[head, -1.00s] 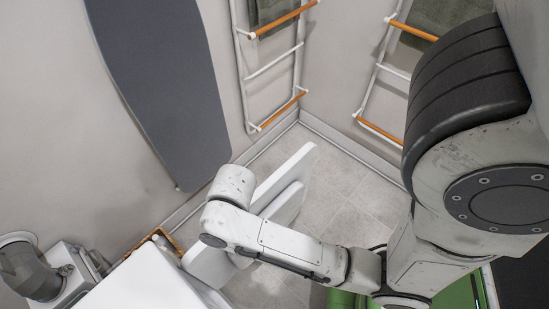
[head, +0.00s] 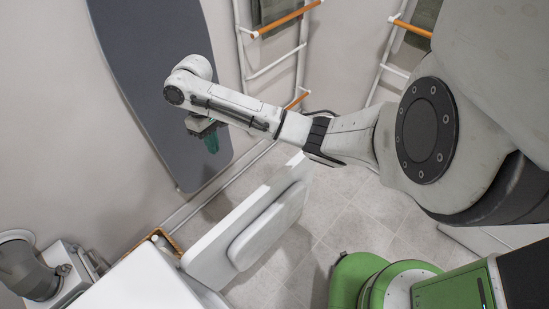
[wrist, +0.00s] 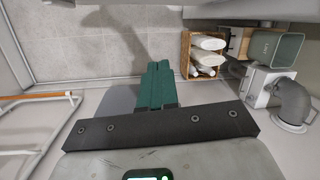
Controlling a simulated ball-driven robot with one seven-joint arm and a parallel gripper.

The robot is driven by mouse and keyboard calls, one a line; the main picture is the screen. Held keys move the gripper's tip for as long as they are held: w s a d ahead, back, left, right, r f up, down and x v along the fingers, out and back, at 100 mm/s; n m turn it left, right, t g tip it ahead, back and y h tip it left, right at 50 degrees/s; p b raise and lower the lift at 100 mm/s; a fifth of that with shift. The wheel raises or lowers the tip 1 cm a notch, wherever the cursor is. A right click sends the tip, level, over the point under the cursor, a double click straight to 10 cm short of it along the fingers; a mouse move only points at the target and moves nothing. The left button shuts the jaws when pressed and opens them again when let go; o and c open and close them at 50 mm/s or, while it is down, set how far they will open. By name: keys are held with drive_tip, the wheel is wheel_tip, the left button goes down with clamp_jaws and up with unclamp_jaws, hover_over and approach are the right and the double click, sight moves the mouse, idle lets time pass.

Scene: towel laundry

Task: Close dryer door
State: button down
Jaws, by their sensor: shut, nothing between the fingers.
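The dryer door (head: 250,228) is a white panel with a raised inner part. It stands open, swung out from the white dryer (head: 140,283) at the lower left of the head view. My gripper (head: 211,143) has green fingers that are shut and empty. It hangs on the wall side of the door, in front of the grey ironing board and apart from the door. In the wrist view my gripper (wrist: 158,72) shows its green fingers together against the floor and wall. The dryer's drum opening is hidden in the head view.
An ironing board (head: 150,70) leans on the wall behind my gripper. Ladder racks (head: 272,70) with orange bars stand in the corner. Tiled floor (head: 340,225) is clear right of the door.

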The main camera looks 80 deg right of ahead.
drive_tip(key=s+d+f+m+g, duration=0.1)
drive_tip(key=s+d+m+g, duration=0.1)
drive_tip(key=s+d, duration=0.85)
drive_tip(key=s+a+f+b, duration=0.1)
drive_tip(key=s+a+f, duration=0.3)
drive_tip(key=f, duration=0.5)
drive_tip(key=shift+s+a+f+b, duration=0.15)
drive_tip(key=shift+s+a+b, duration=0.15)
drive_tip(key=shift+s, duration=1.05)
